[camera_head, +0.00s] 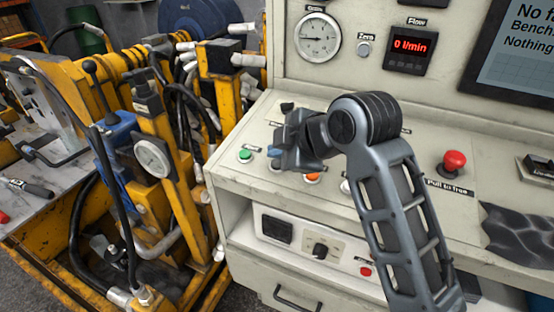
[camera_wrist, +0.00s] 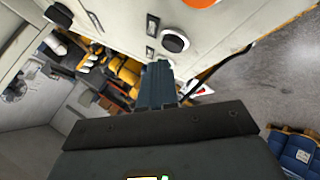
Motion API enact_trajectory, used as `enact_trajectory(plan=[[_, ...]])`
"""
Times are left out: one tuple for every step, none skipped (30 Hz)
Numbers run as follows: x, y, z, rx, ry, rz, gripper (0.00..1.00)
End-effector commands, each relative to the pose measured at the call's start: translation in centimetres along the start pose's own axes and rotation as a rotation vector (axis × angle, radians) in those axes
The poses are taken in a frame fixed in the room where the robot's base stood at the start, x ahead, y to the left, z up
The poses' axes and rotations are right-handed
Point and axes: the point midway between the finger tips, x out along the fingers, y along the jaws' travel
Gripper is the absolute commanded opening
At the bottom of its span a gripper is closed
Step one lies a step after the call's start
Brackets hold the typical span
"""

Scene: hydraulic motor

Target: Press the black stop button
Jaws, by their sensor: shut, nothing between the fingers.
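A round black button (camera_wrist: 175,41) in a pale ring shows on the white panel in the wrist view. In the head view I cannot make it out clearly, and my gripper covers the panel between the green and orange buttons. My gripper (camera_head: 284,158) is low over the sloped console there. In the wrist view its fingers (camera_wrist: 158,70) are together and empty, with their tips close beside the black button. I cannot tell whether they touch the panel.
A green button (camera_head: 245,156) is left of my gripper and an orange button (camera_head: 312,178) right of it. A red mushroom button (camera_head: 454,161) stands farther right. A yellow machine (camera_head: 160,130) with hoses and a gauge crowds the left side. The gauge panel rises behind.

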Motion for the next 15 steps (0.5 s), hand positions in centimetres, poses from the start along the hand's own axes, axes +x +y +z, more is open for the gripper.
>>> enact_trajectory(plan=[[0.0, 0.0, 0.0, 0.000, 0.000, 0.000, 0.00], [0.0, 0.0, 0.0, 0.000, 0.000, 0.000, 0.00], [0.0, 0.0, 0.0, 0.000, 0.000, 0.000, 0.00], [-0.1, 0.0, 0.0, 0.000, 0.000, 0.000, 0.00], [-0.1, 0.1, -0.1, 0.000, 0.000, 0.000, 0.00], [-0.2, 0.2, -0.2, 0.000, 0.000, 0.000, 0.00], [-0.4, 0.3, -0.3, 0.000, 0.000, 0.001, 0.00], [-0.5, 0.4, -0.4, 0.000, 0.000, 0.001, 0.00], [-0.8, 0.6, -0.6, -0.001, 0.000, 0.001, 0.00], [-1.0, 0.8, -0.7, -0.001, 0.001, 0.001, 0.00], [-1.2, 0.9, -0.9, -0.001, 0.001, 0.001, 0.00], [-1.5, 1.1, -1.1, -0.001, 0.001, 0.001, 0.00], [-1.7, 1.3, -1.2, -0.001, 0.001, 0.001, 0.00], [-1.9, 1.4, -1.3, -0.001, 0.001, 0.001, 0.00], [-2.1, 1.6, -1.5, -0.001, 0.001, 0.001, 0.00]])
